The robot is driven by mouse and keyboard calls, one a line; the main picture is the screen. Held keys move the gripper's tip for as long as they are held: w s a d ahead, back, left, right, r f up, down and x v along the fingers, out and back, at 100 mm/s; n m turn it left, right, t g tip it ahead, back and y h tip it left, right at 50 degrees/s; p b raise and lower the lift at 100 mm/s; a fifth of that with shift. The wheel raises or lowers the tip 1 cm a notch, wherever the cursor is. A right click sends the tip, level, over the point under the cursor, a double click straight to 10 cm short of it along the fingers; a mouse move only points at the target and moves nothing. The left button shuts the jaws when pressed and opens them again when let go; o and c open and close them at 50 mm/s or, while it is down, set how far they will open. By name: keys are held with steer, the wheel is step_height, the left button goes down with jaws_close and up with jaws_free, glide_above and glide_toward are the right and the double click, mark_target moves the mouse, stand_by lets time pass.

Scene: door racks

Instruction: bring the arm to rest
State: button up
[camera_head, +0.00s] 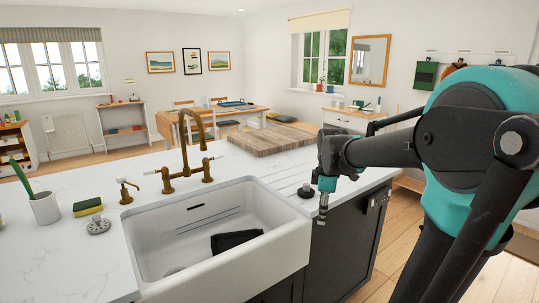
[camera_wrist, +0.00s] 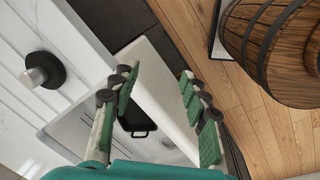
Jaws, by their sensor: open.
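My arm reaches in from the right in the head view and bends down over the counter by the right side of the white sink (camera_head: 160,262). My gripper (camera_head: 322,218) points down near the counter's front edge. In the wrist view my gripper (camera_wrist: 155,76) is open, with two green-padded fingers apart and nothing between them. The sink's rim and basin lie below the fingers. A dark object (camera_head: 236,240) lies in the basin, and it also shows between the fingers in the wrist view (camera_wrist: 137,126).
A black-based metal knob (camera_head: 306,191) stands on the counter close to my gripper. A brass tap (camera_head: 186,165), sponge (camera_head: 88,206), cup (camera_head: 45,208) and wooden board (camera_head: 257,139) are also there. A wooden barrel (camera_wrist: 262,38) stands on the floor. Open floor lies right of the cabinet.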

steer(key=s+d+f+m+t, duration=0.2)
steer(key=s+f+m, duration=1.3)
steer(key=shift+s+f+m+t, duration=0.3)
